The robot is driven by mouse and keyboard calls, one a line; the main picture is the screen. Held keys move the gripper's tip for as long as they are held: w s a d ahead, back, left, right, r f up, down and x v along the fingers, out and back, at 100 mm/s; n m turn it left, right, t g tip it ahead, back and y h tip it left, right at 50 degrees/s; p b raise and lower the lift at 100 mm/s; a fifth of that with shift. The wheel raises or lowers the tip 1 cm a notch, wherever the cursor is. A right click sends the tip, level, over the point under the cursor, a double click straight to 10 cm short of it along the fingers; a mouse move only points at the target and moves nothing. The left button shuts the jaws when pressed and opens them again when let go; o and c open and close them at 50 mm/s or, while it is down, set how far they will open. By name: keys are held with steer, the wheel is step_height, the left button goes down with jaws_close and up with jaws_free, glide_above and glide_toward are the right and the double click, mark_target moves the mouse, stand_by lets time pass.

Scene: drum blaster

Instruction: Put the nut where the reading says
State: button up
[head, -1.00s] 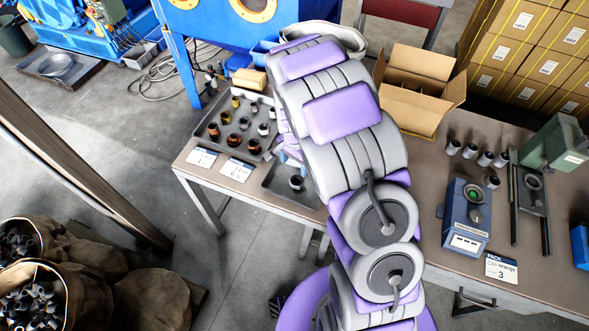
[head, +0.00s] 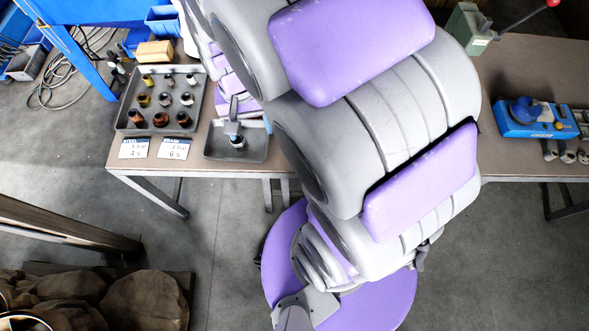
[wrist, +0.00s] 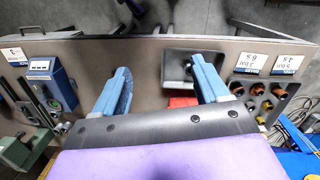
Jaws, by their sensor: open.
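A metal nut (head: 237,143) stands in a small dark tray (head: 258,154) at the table's front edge. In the wrist view this small tray (wrist: 177,76) lies beyond the right finger, which partly hides the nut. My gripper (wrist: 162,68) is open and empty, with its blue fingers wide apart. In the head view one finger tip comes down close to the nut; contact cannot be told. A blue device with a round dial (wrist: 65,88) stands at the left in the wrist view; its reading is illegible. Cards marked steel (head: 134,149) and brass (head: 173,149) lie left of the small tray.
A larger tray (head: 121,120) holds several steel, brass and copper-coloured nuts behind the cards. My arm hides the table's middle.

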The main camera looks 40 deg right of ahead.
steer(key=s+r+n, duration=0.2)
steer(key=s, duration=0.6)
steer(key=s+r+n, duration=0.3)
steer(key=s, duration=0.6)
steer(key=shift+r+g, duration=0.2)
steer(key=shift+g, duration=0.2)
